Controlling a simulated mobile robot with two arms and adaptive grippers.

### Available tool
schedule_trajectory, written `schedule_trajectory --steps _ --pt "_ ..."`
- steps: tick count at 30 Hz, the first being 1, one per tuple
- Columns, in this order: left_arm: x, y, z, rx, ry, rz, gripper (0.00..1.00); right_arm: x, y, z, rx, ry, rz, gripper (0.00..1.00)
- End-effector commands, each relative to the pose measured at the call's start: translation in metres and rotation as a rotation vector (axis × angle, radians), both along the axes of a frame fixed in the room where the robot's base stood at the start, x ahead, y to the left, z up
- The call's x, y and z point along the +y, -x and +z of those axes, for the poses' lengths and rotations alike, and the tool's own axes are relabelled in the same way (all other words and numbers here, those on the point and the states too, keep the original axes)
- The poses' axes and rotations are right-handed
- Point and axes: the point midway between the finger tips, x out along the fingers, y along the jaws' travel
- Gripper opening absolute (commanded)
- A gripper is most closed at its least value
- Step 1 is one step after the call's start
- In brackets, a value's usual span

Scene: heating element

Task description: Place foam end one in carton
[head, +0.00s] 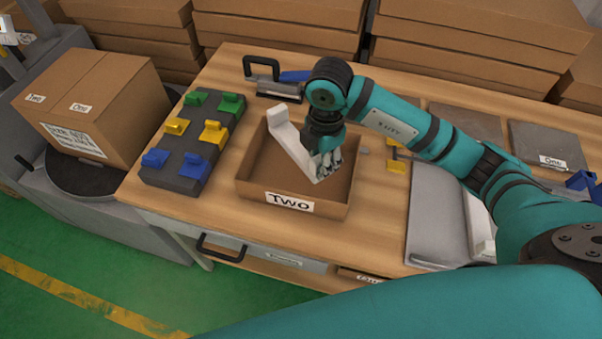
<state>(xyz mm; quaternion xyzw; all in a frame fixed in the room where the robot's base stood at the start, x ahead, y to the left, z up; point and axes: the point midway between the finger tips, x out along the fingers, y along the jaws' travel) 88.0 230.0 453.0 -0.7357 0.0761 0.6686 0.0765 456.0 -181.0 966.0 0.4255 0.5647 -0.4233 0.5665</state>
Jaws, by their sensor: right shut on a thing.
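A long white foam end (290,145) with a raised block at its far end is inside the open brown carton (250,191), whose front wall carries a "Two" label. It lies slanted from the far left of the carton toward its middle. My right gripper (327,168) reaches down into the carton and is shut on the near part of the foam end. Whether the foam touches the carton floor is hard to tell. A second white foam piece (478,226) is at the right, partly hidden by my right arm. My left gripper is not in view.
A dark block (187,143) with green, yellow and blue clips is left of the carton. A closed carton (90,105) stands on a round turntable further left. A black-handled tool (270,84) lies behind. Grey panels (432,220) lie at the right. Stacked cartons line the back.

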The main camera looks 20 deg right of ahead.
Motion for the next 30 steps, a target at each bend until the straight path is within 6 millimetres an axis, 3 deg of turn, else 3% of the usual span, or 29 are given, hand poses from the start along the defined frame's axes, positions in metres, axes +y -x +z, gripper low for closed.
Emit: schedule_trajectory --steps 5,10,21,30 --pt "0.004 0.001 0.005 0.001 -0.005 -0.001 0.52 -0.001 0.001 -0.018 0.008 0.002 -0.078 0.0" --pt "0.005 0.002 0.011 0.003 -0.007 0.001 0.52 -0.001 0.002 -0.049 0.007 0.002 -0.077 0.0" --pt "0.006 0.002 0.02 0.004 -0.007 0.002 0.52 0.0 0.001 -0.094 0.006 0.001 -0.074 0.0" --pt "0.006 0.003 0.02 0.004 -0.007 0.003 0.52 0.0 0.0 -0.103 0.002 0.0 -0.073 0.0"
